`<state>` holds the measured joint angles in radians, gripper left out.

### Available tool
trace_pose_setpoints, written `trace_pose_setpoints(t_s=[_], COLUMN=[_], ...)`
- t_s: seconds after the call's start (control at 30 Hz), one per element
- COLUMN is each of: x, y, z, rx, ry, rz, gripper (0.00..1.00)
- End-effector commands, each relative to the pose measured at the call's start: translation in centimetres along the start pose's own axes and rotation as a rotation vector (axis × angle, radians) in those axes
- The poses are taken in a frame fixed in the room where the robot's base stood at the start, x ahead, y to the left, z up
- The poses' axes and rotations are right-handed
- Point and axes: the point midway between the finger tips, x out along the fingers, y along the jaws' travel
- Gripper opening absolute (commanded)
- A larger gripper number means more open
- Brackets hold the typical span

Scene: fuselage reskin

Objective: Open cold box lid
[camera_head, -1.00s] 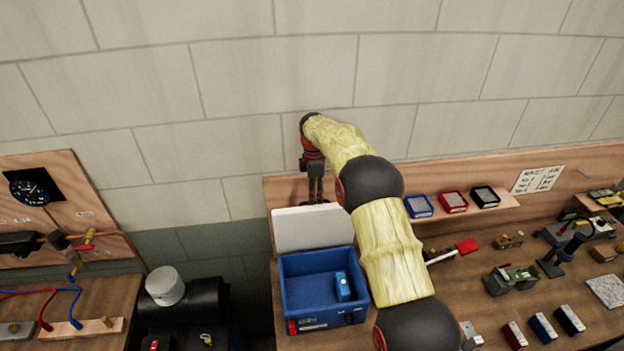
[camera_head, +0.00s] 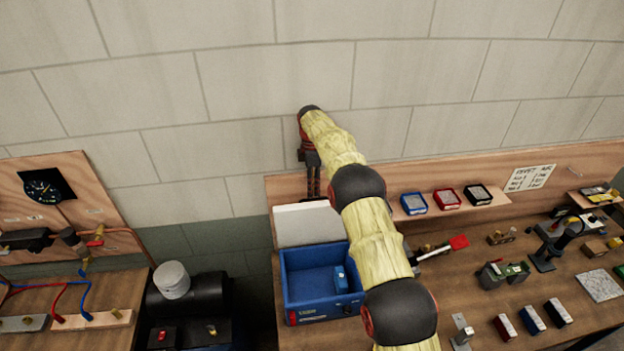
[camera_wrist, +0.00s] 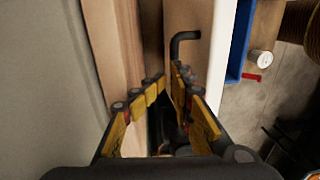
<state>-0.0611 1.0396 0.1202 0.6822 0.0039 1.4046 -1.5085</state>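The cold box is a blue open-topped box (camera_head: 284,290) on the bench, with a small blue item (camera_head: 341,278) inside. Its white lid (camera_head: 308,224) stands upright at the back edge, and the inside of the box is exposed.
A wooden backboard (camera_wrist: 108,40) is close behind the lid. My arm passes over the bench right of the box. A shelf with blue, red and black cases (camera_head: 446,199) is to the right. A dark tank with a white cap (camera_head: 172,281) stands left of the box.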

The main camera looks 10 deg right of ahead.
Motion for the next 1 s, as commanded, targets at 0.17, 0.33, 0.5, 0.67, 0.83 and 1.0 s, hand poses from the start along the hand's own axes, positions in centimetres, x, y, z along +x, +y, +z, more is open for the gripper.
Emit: trace_pose_setpoints(t_s=[0.17, 0.33, 0.5, 0.67, 0.83, 1.0], x=[-3.5, -3.5, -3.7, -4.6, -6.5, -8.7], y=[1.3, 1.4, 1.3, 0.9, 0.0, -1.1], z=[0.1, 0.1, 0.2, 0.4, 0.4, 0.1], rx=[0.001, 0.002, 0.003, 0.006, 0.006, 0.002], ry=[0.002, 0.002, 0.002, 0.002, 0.002, 0.001], rz=[0.059, 0.059, 0.059, 0.056, 0.051, 0.041], gripper=[0.27, 0.27, 0.27, 0.27, 0.27, 0.27])
